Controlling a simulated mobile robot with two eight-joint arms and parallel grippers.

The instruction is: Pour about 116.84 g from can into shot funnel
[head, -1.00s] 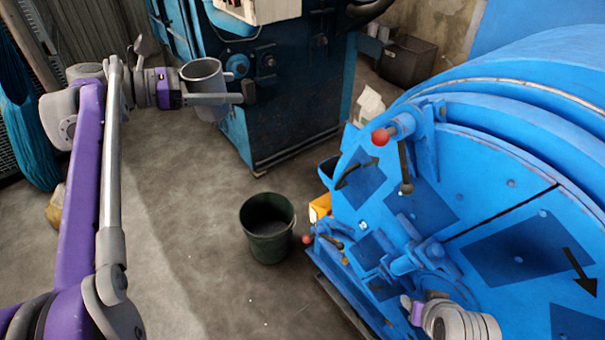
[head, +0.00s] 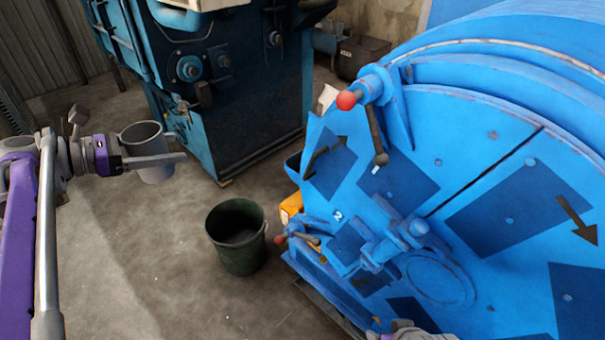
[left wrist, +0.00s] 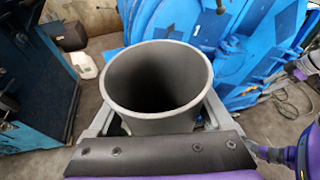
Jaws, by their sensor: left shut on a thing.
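The can (head: 146,140) is a grey open-topped metal cylinder, held roughly upright at the left in the head view. My left gripper (head: 152,161) is shut around its side, well above the floor. In the left wrist view the can's wide mouth (left wrist: 157,85) fills the middle, between the two fingers. Its inside is dark, and I cannot see any contents. A small dark blue open-topped holder (head: 293,165) at the drum machine's left edge may be the shot funnel; I cannot tell for sure. My right gripper's fingers are not visible; only a bit of that arm shows at the bottom.
The large blue drum machine (head: 431,190), with red-knobbed levers, fills the right. A dark green bucket (head: 237,238) stands on the floor beside it. A dark blue machine (head: 245,110) stands behind. The concrete floor left of the bucket is clear.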

